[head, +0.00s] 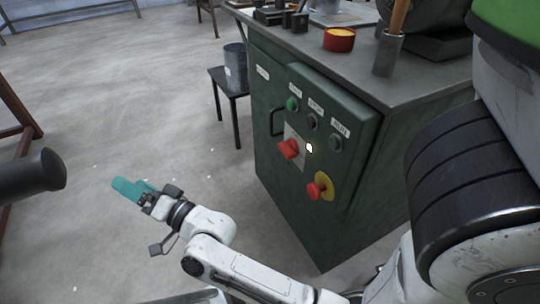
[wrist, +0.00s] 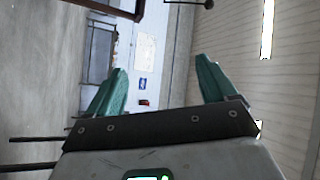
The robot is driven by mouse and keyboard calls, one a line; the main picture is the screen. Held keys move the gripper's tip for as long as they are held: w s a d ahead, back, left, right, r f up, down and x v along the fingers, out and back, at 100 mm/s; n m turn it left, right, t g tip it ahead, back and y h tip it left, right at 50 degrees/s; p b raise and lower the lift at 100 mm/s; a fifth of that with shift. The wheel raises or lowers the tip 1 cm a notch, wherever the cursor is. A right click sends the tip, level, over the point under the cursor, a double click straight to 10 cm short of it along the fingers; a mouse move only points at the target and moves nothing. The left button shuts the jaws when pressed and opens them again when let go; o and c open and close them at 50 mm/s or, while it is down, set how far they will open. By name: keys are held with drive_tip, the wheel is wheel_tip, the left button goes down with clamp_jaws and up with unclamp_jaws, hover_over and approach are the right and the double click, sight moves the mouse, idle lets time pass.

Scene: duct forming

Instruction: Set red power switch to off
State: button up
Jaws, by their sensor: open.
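The red power switch (head: 289,148) is a red rotary handle on a pale plate on the front of a dark green control cabinet (head: 277,206). I cannot tell its setting for sure. My gripper (head: 128,188) with teal fingers is out to the left of the cabinet, well apart from the switch. In the wrist view my gripper (wrist: 163,88) has its two teal fingers spread with nothing between them. The switch does not show in the wrist view, which looks toward a far wall.
A red emergency button (head: 314,190) on a yellow plate sits below right of the switch. A green button (head: 292,104) and dark buttons are above. A cabinet handle (head: 274,122) sticks out at left. A stool with a bucket (head: 235,68) stands behind. Floor between gripper and cabinet is clear.

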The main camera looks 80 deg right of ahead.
sight(282, 152)
drive_tip(key=s+d+r+m+g+h+b, duration=0.1)
drive_tip(key=s+d+r+m+g+h, duration=0.25)
drive_tip(key=m+h, duration=0.5)
drive_tip(key=s+d+m+g+h, duration=0.3)
drive_tip(key=d+m+g+h, duration=0.3)
drive_tip(key=m, duration=0.4)
drive_tip(key=s+d+r+m+g+h+b, duration=0.1)
drive_tip(key=s+d+m+g+h, duration=0.2)
drive_tip(key=m+g+h, duration=0.45)
drive_tip(key=s+f+m+g+y+b, duration=0.1)
drive_tip(key=s+f+m+g+y, duration=0.45)
drive_tip(key=m+g, duration=0.6)
drive_tip(key=s+f+m+g+y, duration=0.4)
drive_tip(key=s+m+g+y, duration=0.25)
drive_tip(key=m+g, duration=0.5)
drive_tip(key=shift+m+t+h, duration=0.3)
drive_tip(key=shift+m+t, duration=0.3)
drive_tip(key=shift+t, duration=0.3)
drive_tip(key=x, duration=1)
drive_tip(key=shift+s+d+r+b, duration=0.1)
drive_tip(key=shift+s+r+b, duration=0.2)
drive_tip(key=shift+r, duration=0.1)
drive_tip(key=c, duration=1.1)
